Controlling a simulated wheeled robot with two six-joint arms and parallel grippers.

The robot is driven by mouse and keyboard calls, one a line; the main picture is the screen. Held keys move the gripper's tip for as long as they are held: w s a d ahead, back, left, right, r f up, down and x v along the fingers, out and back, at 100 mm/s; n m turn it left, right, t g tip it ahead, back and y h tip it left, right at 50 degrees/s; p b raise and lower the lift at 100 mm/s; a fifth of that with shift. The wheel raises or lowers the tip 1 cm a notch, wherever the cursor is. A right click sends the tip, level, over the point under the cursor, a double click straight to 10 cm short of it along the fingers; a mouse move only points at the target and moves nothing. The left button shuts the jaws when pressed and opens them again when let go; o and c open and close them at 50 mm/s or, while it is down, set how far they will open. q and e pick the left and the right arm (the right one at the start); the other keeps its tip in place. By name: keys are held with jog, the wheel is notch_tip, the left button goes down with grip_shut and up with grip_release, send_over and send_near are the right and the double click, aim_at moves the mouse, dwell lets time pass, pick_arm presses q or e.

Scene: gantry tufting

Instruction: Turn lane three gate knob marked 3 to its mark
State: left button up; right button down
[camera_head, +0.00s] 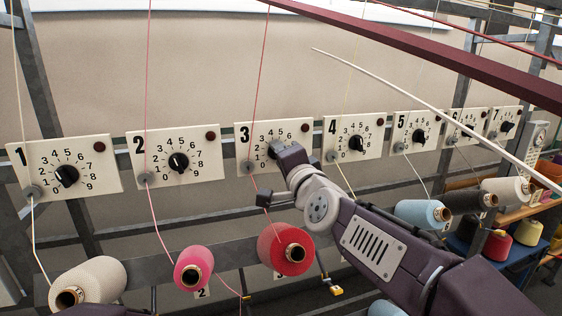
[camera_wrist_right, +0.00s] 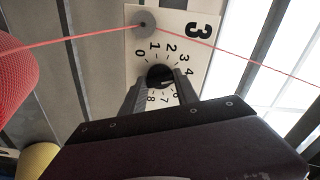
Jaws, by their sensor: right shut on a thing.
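The lane three panel (camera_head: 298,133) is a white plate marked 3 with a dial of numbers from 0 to 9, and it also shows in the right wrist view (camera_wrist_right: 200,60). Its black gate knob (camera_wrist_right: 159,75) sits at the dial's centre. My right gripper (camera_wrist_right: 160,84) reaches it with one finger on each side and is shut on it. In the head view my right gripper (camera_head: 276,150) covers most of this knob. I cannot read clearly which number the knob points at.
Similar panels, such as lane two (camera_head: 198,158) and lane four (camera_head: 350,138), stand on either side. A red thread runs past panel three to a red spool (camera_head: 287,249) below. Pink (camera_head: 192,268) and cream (camera_head: 92,285) spools stand left. A dark red beam (camera_head: 420,48) crosses above.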

jog(key=shift+m, duration=0.4)
jog(key=c, duration=1.2)
grip_release()
jog(key=shift+o, duration=1.4)
jog(key=shift+w, duration=0.1)
jog(key=p+v, duration=0.2)
jog(key=v, duration=0.7)
jog(key=shift+p, duration=0.3)
